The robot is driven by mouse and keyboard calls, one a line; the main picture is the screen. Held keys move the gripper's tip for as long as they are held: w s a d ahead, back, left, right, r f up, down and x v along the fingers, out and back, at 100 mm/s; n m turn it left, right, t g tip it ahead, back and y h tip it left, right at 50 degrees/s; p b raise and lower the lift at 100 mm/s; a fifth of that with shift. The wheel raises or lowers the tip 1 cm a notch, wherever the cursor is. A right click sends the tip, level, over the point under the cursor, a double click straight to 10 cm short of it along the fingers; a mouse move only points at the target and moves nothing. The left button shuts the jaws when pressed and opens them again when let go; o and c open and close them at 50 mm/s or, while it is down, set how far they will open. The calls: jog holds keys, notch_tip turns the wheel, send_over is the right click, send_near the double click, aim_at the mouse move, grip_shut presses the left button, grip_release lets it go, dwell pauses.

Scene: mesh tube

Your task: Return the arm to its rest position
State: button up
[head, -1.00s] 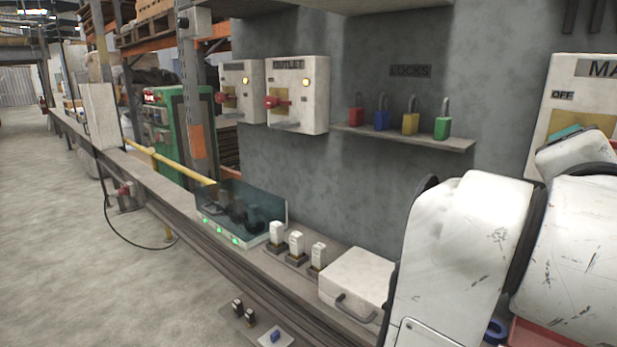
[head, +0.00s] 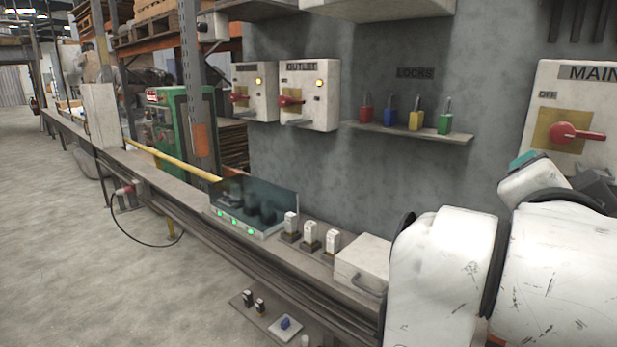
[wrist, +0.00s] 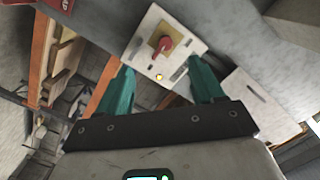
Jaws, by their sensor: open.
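My arm's white links fill the lower right of the head view. My gripper (wrist: 160,90) shows in the wrist view with two teal fingers set wide apart and nothing between them. Beyond the fingers is a pale switch box with a red handle (wrist: 165,45), some distance away and not touched. In the head view only a bit of teal shows near the wrist, and the fingertips are hidden.
A grey wall carries the MAIN box (head: 583,100), the OUTLET box (head: 318,115) and a lock shelf (head: 430,134) with coloured padlocks. Below, a ledge holds a clear-sided tray (head: 270,228), several white-topped items and a white case (head: 357,262). Open floor lies at left.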

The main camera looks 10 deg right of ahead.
notch_tip(320, 180, down, 28)
jog(key=s+n+g+y+p, duration=0.1)
jog(key=n+g+y+p, duration=0.3)
jog(key=n+y, duration=0.6)
jog(key=s+a+f+n+g+y+p, duration=0.1)
jog(key=s+a+f+n+g, duration=0.2)
jog(key=s+f, duration=0.6)
jog(key=s+a+f+n+g+y+p, duration=0.2)
jog(key=s+f+n, duration=0.3)
jog(key=s+f, duration=0.4)
jog(key=s+a+g, duration=0.1)
jog(key=s, duration=0.1)
jog(key=shift+s, duration=0.35)
jog(key=shift+a, duration=0.1)
